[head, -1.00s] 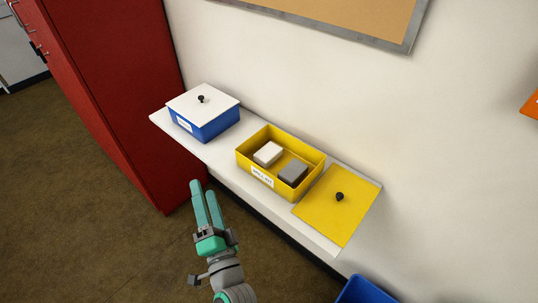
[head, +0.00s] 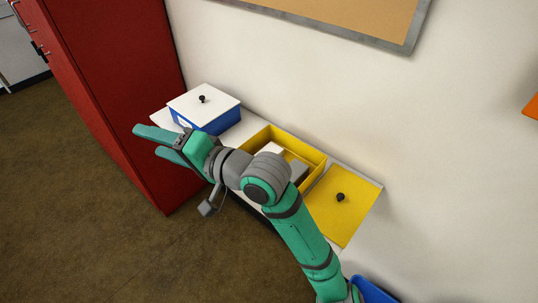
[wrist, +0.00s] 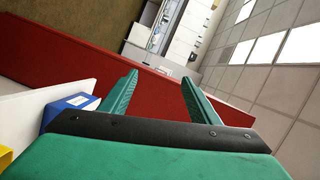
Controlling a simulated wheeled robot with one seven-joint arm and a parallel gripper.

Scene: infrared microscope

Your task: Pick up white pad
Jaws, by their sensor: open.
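The white pad (head: 273,149) lies in the yellow box (head: 308,149) on the shelf. In the head view my arm covers most of the pad, and only a small part shows. A grey block (head: 299,171) beside it in the box is also partly covered. My gripper (head: 147,143) is open and empty, left of the yellow box and in front of the blue box, with its fingers pointing left. In the wrist view my gripper (wrist: 160,88) shows its two fingers spread with nothing between them.
A blue box (head: 217,123) with a white lid (head: 190,101) stands on the shelf's left end. A yellow lid (head: 335,215) with a black knob lies right of the yellow box. A red cabinet (head: 110,90) stands at left. The wall (head: 440,140) is behind.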

